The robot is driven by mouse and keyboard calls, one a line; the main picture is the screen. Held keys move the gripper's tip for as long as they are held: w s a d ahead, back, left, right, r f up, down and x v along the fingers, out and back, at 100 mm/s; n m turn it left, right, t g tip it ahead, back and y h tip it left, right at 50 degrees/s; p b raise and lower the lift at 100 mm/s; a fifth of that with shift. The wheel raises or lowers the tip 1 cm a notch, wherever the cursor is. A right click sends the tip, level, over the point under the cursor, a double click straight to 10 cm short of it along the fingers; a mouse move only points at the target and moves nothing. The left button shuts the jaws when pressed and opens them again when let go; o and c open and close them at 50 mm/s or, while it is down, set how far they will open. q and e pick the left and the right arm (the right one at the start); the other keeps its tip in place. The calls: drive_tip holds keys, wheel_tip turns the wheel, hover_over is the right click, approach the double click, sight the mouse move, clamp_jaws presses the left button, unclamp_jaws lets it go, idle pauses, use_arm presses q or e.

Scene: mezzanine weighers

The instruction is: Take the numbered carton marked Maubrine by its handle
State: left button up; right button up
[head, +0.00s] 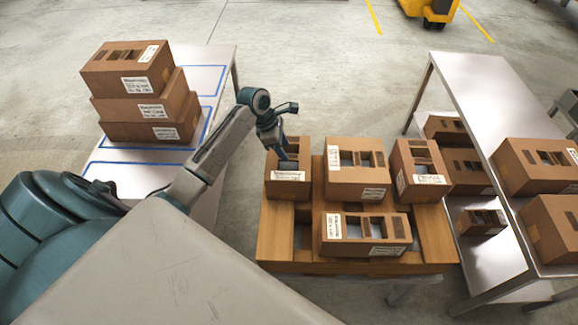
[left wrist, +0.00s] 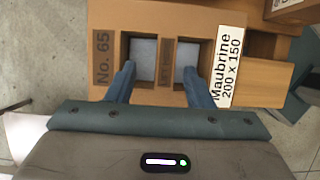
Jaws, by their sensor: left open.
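The brown carton (left wrist: 150,15) marked Maubrine, also marked No. 65, lies below my left gripper in the left wrist view. Its top has two openings with a brown handle strip (left wrist: 167,60) between them. My left gripper (left wrist: 158,72) is open, its two blue fingers apart on either side of the strip, not closed on it. Whether the tips are inside the openings I cannot tell. In the head view this carton (head: 273,189) stands at the back left of the wooden-topped stand, with my left gripper (head: 284,156) above it. My right gripper is not in view.
Other cartons share the wooden stand (head: 436,238), one (head: 357,185) close to the right. Three stacked cartons (head: 135,95) stand on the left table (head: 208,60). A metal table (head: 470,85) at the right holds more cartons, some on its lower shelf. Open floor lies behind.

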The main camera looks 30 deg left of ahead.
sight(289, 156)
use_arm(q)
drive_tip(key=x, duration=0.4)
drive_tip(key=shift+s+d+r, duration=0.1)
drive_tip(key=shift+s+d, duration=0.1)
drive_tip(key=shift+s, duration=0.1)
drive_tip(key=shift+f, duration=0.25)
drive_tip(key=shift+w, duration=0.1)
drive_tip(key=shift+c, duration=1.4)
drive_tip(key=c, duration=0.3)
clamp_jaws()
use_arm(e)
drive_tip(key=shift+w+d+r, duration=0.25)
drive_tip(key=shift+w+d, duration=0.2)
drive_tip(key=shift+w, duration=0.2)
